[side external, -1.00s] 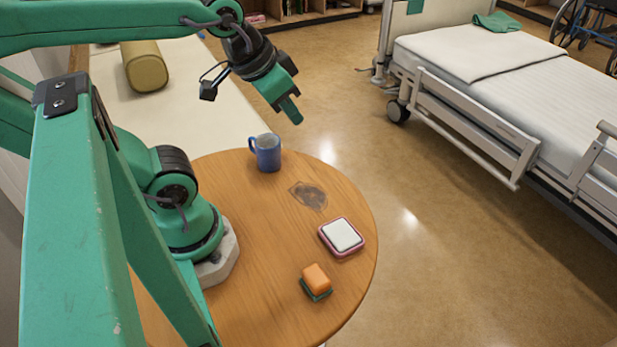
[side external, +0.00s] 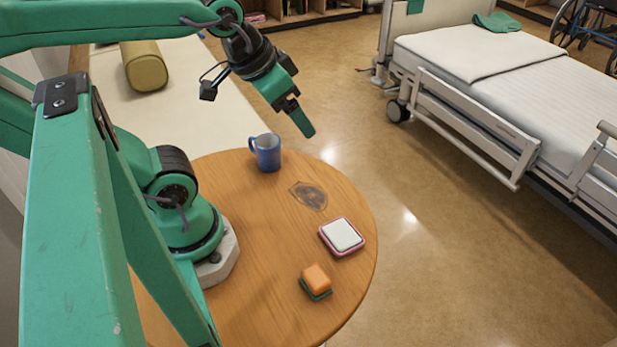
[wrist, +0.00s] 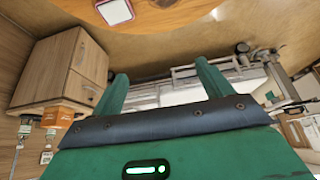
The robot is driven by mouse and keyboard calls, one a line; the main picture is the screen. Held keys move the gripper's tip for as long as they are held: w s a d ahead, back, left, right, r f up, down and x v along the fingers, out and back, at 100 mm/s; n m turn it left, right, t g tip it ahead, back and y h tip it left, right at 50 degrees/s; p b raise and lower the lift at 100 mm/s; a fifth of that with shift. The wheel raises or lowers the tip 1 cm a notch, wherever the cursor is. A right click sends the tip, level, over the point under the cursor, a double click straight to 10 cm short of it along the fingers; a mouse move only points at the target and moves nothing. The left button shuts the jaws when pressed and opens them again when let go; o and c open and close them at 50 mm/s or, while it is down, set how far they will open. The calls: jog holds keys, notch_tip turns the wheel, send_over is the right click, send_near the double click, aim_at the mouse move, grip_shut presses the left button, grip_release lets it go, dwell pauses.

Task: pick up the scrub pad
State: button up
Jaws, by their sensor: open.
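The scrub pad (side external: 316,279), an orange block with a dark green underside, lies on the round wooden table (side external: 262,300) near its front edge in the side external view. My gripper (side external: 297,118) is in the air beyond the far side of the table, above and past the blue mug, well away from the pad. In the wrist view my gripper (wrist: 161,82) shows two green fingers spread apart with nothing between them. I cannot make out the scrub pad in the wrist view.
A blue mug (side external: 266,153) stands at the table's far edge. A white square item with a pink rim (side external: 342,236) lies behind the pad; it also shows in the wrist view (wrist: 115,11). A dark stain (side external: 309,195) marks the tabletop. A bed (side external: 490,75) stands at right.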

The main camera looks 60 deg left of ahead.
jog(key=shift+d, duration=0.1)
jog(key=g, duration=0.6)
send_over(316, 275)
jog(key=shift+n, duration=0.4)
notch_tip(316, 275, down, 16)
jog(key=shift+f, duration=0.25)
jog(key=shift+f, duration=0.1)
jog(key=shift+f, duration=1.2)
jog(key=shift+f, duration=0.15)
jog(key=shift+f, duration=2.45)
